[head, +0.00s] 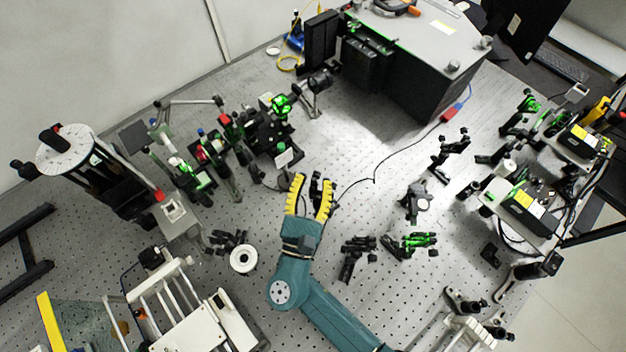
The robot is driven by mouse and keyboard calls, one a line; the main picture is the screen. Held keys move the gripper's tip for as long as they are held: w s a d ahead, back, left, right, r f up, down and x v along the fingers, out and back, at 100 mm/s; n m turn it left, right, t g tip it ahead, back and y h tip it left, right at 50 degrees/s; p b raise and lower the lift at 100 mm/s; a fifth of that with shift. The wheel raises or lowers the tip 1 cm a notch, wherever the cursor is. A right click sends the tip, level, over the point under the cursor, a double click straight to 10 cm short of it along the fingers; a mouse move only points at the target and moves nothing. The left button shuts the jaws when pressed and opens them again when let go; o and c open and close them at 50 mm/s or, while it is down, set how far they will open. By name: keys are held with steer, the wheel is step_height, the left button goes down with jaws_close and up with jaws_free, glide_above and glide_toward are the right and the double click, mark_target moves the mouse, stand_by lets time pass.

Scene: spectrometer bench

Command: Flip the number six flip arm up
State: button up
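My gripper (313,181), with two yellow ridged fingers on a teal arm, is over the middle of the bench. Its fingers are spread apart. A small black optical mount (315,188) shows between them; I cannot tell whether either finger touches it. No number is readable on any mount, so I cannot tell which one is the number six flip arm. The gripper and the steep view partly hide the mount, and its arm's position is unclear.
The perforated bench (370,290) holds black mounts right of my arm, including a green-lit cluster (410,243). A white ring (243,259) lies to the left. Crowded optics (270,135) stand up-left. A thin cable (374,178) runs to the large grey box (425,75).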

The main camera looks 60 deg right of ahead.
steer(key=shift+r, duration=0.1)
steer(key=v, duration=0.7)
steer(key=shift+a, duration=0.25)
stand_by(0.4)
